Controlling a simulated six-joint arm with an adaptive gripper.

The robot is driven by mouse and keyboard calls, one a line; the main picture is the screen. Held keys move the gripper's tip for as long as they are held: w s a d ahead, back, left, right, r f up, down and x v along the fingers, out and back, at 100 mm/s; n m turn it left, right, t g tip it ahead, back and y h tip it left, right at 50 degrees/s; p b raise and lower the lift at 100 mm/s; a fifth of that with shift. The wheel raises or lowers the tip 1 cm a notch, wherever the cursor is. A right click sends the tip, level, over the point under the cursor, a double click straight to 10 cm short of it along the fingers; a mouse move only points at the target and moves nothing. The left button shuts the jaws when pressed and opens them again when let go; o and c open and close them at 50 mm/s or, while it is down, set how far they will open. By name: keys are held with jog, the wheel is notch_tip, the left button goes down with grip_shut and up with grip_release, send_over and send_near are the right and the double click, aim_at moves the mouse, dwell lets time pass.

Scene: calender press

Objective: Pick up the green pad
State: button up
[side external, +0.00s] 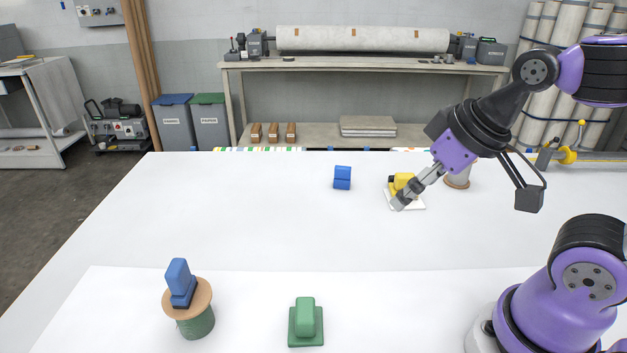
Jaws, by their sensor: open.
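The green pad (305,322) stands on the white table near its front edge, left of my arm's base. It has a flat square bottom with an upright block on top. My gripper (400,202) is far from it, toward the back right of the table. The gripper points down and left and is open. It is in front of a yellow pad (403,182), which it partly hides. I cannot tell whether the gripper touches the yellow pad. Nothing shows between the fingers.
A blue pad (180,282) sits on a round wooden-topped green spool (197,325) at front left. Another blue block (342,178) stands at the back middle. The yellow pad rests on a white square (416,204). A spool (458,178) stands behind my gripper. The table's middle is clear.

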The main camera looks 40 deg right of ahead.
jog(key=w+a+f+n+y, duration=0.2)
jog(key=a+n, duration=0.2)
jog(key=a, duration=0.2)
jog(key=n+g+y, duration=0.1)
jog(key=n+g, duration=0.1)
jog(key=n, duration=0.3)
send_near(308, 309)
jog(key=w+d, duration=0.1)
jog(key=shift+g, duration=0.3)
jog(key=x, duration=0.4)
jog(key=shift+w+a+f, duration=0.1)
jog(key=shift+a+f, duration=0.2)
jog(key=shift+a, duration=0.05)
jog(key=x, duration=0.4)
jog(key=shift+a+f, duration=0.5)
jog(key=shift+f, duration=0.4)
jog(key=c, duration=1.2)
